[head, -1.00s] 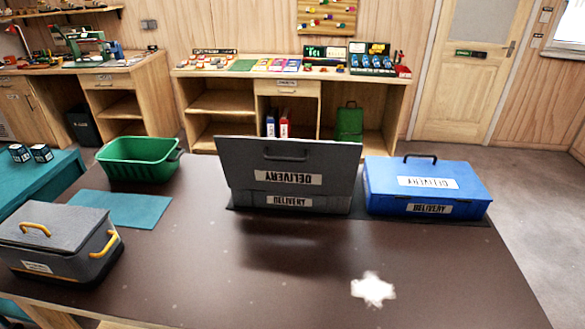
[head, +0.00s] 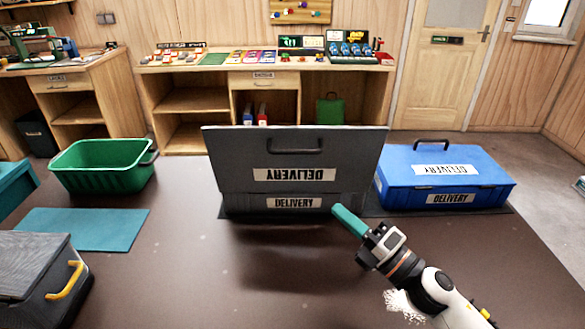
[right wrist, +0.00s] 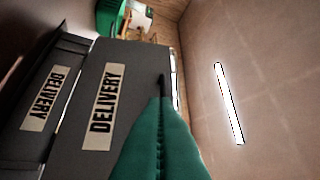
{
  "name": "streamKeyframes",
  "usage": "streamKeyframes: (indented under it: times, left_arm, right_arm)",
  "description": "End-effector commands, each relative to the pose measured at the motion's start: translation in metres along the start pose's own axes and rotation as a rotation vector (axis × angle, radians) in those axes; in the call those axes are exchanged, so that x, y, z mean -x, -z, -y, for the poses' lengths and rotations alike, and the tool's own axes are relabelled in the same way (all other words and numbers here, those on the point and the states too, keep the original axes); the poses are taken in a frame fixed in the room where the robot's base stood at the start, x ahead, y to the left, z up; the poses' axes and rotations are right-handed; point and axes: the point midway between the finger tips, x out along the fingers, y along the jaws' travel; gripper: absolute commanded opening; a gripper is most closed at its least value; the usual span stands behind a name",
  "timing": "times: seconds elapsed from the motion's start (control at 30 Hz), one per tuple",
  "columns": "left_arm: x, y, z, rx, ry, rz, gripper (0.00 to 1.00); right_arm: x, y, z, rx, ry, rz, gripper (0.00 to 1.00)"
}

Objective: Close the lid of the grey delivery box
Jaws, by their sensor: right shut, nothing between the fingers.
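The grey delivery box (head: 265,203) stands on the dark table in the middle of the head view. Its lid (head: 225,160) is open and hangs upright on the near side, with its label upside down and a dark handle near the top. My right gripper (head: 338,210), with teal fingers, is shut and empty. It is in front of the box's lower right part; I cannot tell whether it touches. In the right wrist view the shut fingers (right wrist: 160,95) point toward the lid (right wrist: 125,75) and the box front (right wrist: 22,115). My left gripper is not in view.
A closed blue delivery box (head: 400,196) stands close to the right of the grey one. A green basket (head: 100,182) and a teal mat (head: 85,232) lie to the left. A dark box with a yellow handle (head: 30,265) is at the near left. The table's front middle is clear.

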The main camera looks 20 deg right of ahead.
Motion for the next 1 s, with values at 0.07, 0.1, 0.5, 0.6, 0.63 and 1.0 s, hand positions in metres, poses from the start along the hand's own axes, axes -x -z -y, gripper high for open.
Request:
streamKeyframes:
  times: [0.07,0.1,0.5,0.6,0.63,1.0]
  left_arm:
    - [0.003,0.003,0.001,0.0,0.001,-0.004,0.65]
    - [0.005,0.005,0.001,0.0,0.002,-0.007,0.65]
    - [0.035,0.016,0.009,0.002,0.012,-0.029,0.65]
    - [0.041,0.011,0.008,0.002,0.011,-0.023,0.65]
    - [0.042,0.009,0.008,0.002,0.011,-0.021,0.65]
    - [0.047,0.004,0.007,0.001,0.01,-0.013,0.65]
  right_arm:
    - [-0.006,-0.001,0.003,0.016,0.008,0.016,0.0]
    - [-0.01,-0.001,0.004,0.017,0.01,0.018,0.0]
    - [-0.092,-0.001,0.007,0.012,0.009,0.014,0.0]
    - [-0.108,0.004,0.006,0.013,0.008,0.012,0.0]
    - [-0.111,0.007,0.005,0.013,0.007,0.012,0.0]
    - [-0.128,0.025,0.003,0.01,0.006,0.015,0.0]
